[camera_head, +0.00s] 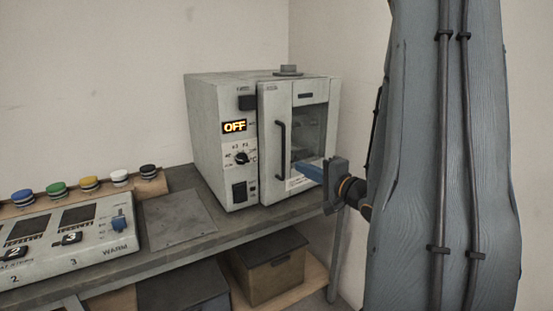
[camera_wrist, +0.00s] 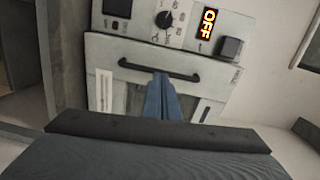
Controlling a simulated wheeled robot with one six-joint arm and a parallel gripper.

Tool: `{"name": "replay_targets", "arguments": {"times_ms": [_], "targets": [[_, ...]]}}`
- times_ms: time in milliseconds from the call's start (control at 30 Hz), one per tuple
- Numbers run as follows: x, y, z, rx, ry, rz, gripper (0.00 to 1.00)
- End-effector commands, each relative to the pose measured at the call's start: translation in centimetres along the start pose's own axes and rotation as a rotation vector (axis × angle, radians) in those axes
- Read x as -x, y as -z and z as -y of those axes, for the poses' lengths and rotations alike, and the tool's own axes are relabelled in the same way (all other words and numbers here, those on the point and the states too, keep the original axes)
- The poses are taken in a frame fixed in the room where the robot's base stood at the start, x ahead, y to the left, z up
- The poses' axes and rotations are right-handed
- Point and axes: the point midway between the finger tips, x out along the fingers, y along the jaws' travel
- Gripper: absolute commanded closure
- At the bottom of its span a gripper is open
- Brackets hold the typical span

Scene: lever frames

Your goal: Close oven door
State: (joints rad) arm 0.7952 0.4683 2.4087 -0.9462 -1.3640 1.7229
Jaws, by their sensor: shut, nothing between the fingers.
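The oven (camera_head: 198,135) is a pale grey box on the bench, with a display reading OFF. Its door (camera_head: 270,95) has a window and a dark vertical handle (camera_head: 281,150) along its left edge. The door looks flush or nearly flush with the front; I cannot tell whether a small gap remains. My gripper (camera_head: 298,166) has blue fingers, shut and empty, in front of the lower window. In the wrist view the fingers (camera_wrist: 161,80) point at the door (camera_wrist: 205,80) beside the handle (camera_wrist: 135,66). Contact with the door cannot be made out.
A control panel (camera_head: 95,257) with switches stands on the bench at left, with several coloured caps (camera_head: 56,188) behind it. A flat grey plate (camera_head: 178,220) lies left of the oven. Boxes (camera_head: 270,275) sit on the shelf below. A wall stands close at right.

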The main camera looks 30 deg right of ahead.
Motion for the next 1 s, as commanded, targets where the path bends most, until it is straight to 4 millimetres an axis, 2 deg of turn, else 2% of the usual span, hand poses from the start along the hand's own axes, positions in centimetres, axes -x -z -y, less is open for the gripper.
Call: {"name": "replay_targets", "arguments": {"times_ms": [133,267,700,900,1000], "targets": [[0.3,0.3,0.5,-0.059,0.048,0.016,1.00],[-0.9,0.2,0.7,-0.064,0.052,0.020,1.00],[-9.3,0.0,1.1,-0.061,0.049,0.019,1.00],[-12.1,0.0,1.2,-0.062,0.048,0.018,1.00],[-12.9,0.0,1.3,-0.061,0.050,0.018,1.00]]}}
